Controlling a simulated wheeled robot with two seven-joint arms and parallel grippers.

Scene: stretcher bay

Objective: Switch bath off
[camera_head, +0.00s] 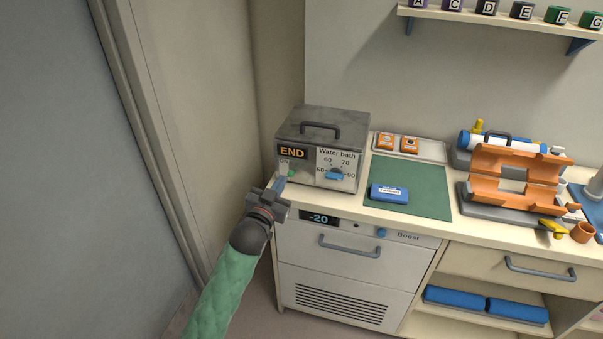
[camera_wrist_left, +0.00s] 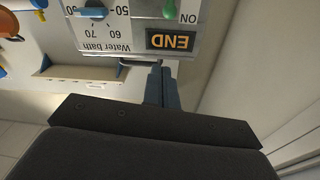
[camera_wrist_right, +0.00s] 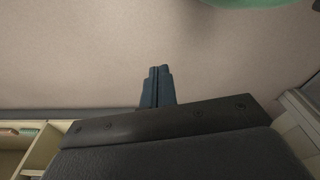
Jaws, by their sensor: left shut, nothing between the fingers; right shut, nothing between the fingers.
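The water bath (camera_head: 311,128) is a grey box with a dark handle on the counter's left end. Its front has an END display (camera_head: 292,153), a green switch (camera_head: 291,173) by the ON label and a blue temperature knob (camera_head: 335,174). My left gripper (camera_head: 281,183) is shut and empty, just before the front's lower left, close to the switch. The left wrist view shows the green switch (camera_wrist_left: 169,9) upside down, apart from the fingertips in the picture. My right gripper (camera_wrist_right: 159,72) is shut and empty, seen only in the right wrist view over plain floor.
A green mat (camera_head: 425,190) with a blue block (camera_head: 388,194) lies right of the bath. Behind is a tray (camera_head: 432,150) with two orange items. An open orange case (camera_head: 516,167) stands farther right. Below is a freezer drawer (camera_head: 345,262) reading -20. A wall bounds the left.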

